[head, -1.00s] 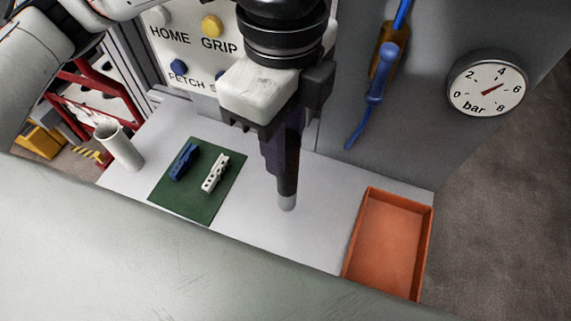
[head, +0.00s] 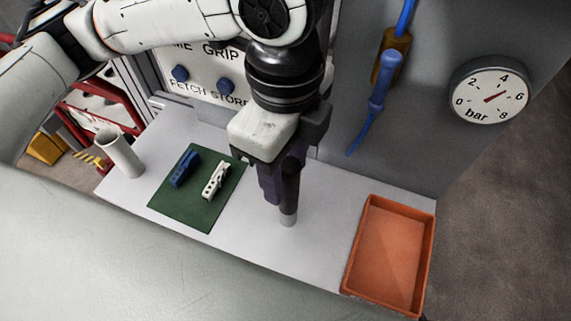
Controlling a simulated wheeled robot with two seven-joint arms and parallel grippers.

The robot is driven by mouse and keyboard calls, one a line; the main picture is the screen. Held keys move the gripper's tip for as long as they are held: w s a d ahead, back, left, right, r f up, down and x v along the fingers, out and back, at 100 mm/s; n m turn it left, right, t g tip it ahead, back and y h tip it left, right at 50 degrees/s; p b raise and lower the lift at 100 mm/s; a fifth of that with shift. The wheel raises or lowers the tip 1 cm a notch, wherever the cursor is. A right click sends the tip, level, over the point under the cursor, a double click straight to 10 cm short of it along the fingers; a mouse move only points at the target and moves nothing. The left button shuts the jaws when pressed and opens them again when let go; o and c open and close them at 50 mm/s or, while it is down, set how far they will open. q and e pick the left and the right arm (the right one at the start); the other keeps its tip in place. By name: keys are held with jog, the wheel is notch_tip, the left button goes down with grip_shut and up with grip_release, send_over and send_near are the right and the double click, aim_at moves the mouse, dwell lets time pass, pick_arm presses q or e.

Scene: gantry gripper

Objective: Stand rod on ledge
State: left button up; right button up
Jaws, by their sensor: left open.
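A light grey rod (head: 288,220) shows only as a short lower end below my left gripper. It looks upright, and its foot appears to be on the pale ledge (head: 325,205); a small gap cannot be ruled out. My left gripper (head: 287,207) points down with its dark fingers around the rod. It is open, though the gap between the fingers is hard to see from here. The fingers hide the upper part of the rod. My right gripper is not in view.
A green mat (head: 207,213) with a blue clip (head: 184,169) and a white clip (head: 215,180) lies left of the rod. A white tube (head: 121,154) stands at the far left. An orange tray (head: 428,255) is at the right. A grey wall with a gauge (head: 490,90) rises behind.

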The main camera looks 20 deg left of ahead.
pick_arm(q)
jog(key=shift+r+p, duration=0.4)
jog(key=shift+r, duration=3.4)
